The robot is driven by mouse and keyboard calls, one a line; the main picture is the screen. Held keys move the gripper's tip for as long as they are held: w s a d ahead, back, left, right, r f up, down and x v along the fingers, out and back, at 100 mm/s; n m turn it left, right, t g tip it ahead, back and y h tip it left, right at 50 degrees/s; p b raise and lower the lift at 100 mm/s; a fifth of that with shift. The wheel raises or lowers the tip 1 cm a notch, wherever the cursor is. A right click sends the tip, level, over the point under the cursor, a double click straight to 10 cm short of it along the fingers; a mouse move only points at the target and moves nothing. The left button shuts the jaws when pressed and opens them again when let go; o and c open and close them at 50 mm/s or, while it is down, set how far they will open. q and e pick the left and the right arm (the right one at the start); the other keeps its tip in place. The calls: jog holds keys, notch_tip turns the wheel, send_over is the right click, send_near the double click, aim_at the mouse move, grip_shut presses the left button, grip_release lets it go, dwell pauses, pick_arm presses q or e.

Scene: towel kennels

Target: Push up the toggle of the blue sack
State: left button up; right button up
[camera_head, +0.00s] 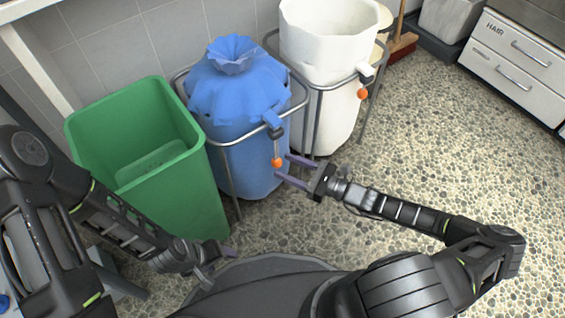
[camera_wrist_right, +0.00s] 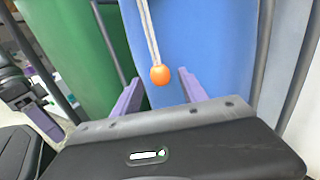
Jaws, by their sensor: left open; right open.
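The blue sack (camera_head: 240,95) stands in a metal frame, its top gathered into a ruffle. A dark toggle (camera_head: 272,119) sits at its front rim, with a cord hanging down to an orange ball (camera_head: 277,162). My right gripper (camera_head: 288,170) is open, its purple fingers pointing at the sack around the ball's height. In the right wrist view the orange ball (camera_wrist_right: 160,75) hangs between the two open fingers (camera_wrist_right: 160,92), with the blue sack (camera_wrist_right: 190,40) behind; the toggle is out of that view. My left gripper (camera_head: 222,262) is open and low, near the green bin.
A green bin (camera_head: 190,190) stands left of the sack. A white sack (camera_head: 325,75) in a frame, with its own orange ball (camera_head: 362,93), stands to the right. A drawer cabinet (camera_head: 515,65) is at the far right. The pebbled floor (camera_head: 430,130) at right is clear.

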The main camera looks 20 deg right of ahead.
jog(key=p+v, duration=0.1)
jog(key=v, duration=0.4)
jog(key=shift+s+d, duration=0.1)
jog(key=shift+d, duration=0.05)
dwell(0.3)
